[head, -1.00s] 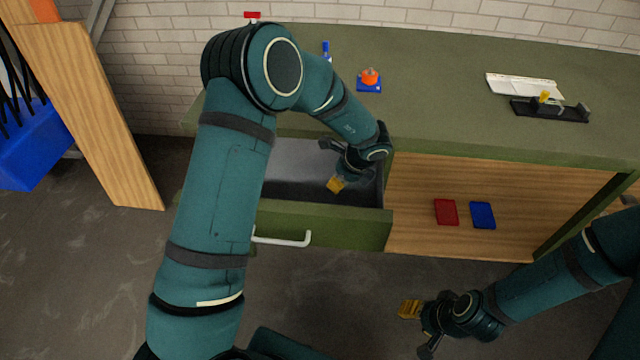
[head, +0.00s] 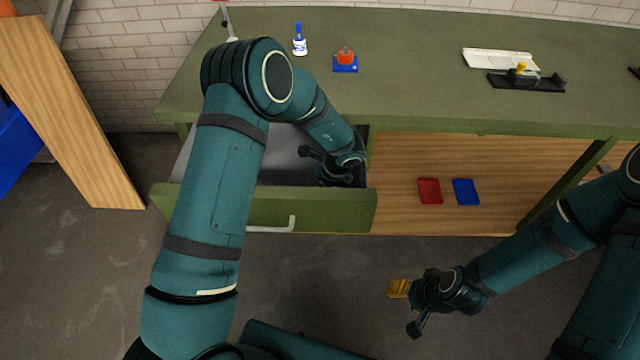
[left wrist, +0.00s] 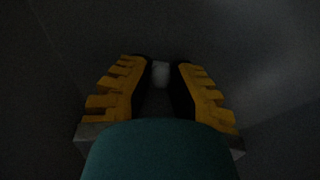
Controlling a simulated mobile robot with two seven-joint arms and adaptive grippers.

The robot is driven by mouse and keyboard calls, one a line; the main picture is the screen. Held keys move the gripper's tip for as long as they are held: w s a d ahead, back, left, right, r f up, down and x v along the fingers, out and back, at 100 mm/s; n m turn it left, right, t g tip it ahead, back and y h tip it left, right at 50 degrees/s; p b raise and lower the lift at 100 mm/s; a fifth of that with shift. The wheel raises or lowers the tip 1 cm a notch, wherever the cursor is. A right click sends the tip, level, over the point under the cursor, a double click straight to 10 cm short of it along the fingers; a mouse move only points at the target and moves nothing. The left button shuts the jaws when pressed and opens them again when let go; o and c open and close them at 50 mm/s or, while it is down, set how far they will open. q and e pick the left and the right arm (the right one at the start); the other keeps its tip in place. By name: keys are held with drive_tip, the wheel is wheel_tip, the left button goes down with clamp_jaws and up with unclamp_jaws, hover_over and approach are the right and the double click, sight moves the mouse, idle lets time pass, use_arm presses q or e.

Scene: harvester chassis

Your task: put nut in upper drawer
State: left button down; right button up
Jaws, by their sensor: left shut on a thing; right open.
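The green upper drawer (head: 320,209) is pulled open below the left part of the bench top. My left gripper (head: 328,172) is down inside the drawer, and its fingertips are largely hidden in the head view. In the dark left wrist view, its yellow-padded fingers (left wrist: 160,82) are closed around a small pale thing, apparently the nut (left wrist: 160,72). The nut cannot be seen in the head view. Whether it touches the drawer floor I cannot tell. My right gripper (head: 398,289) is open and empty above the floor, in front of the bench.
The bench top (head: 420,90) carries a blue-and-white bottle (head: 299,40), an orange part on a blue base (head: 345,62), a white tray (head: 498,59) and a black holder (head: 527,82). Red (head: 430,191) and blue (head: 466,192) boxes lie on the wooden shelf. A wooden board leans left.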

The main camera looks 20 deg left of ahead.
use_arm(q)
drive_tip(key=c, duration=1)
unclamp_jaws()
drive_tip(key=shift+f, duration=0.1)
drive_tip(key=shift+r, duration=0.25)
drive_tip(key=p+v, duration=0.3)
drive_tip(key=v, duration=0.9)
drive_tip(key=shift+d+f, duration=0.1)
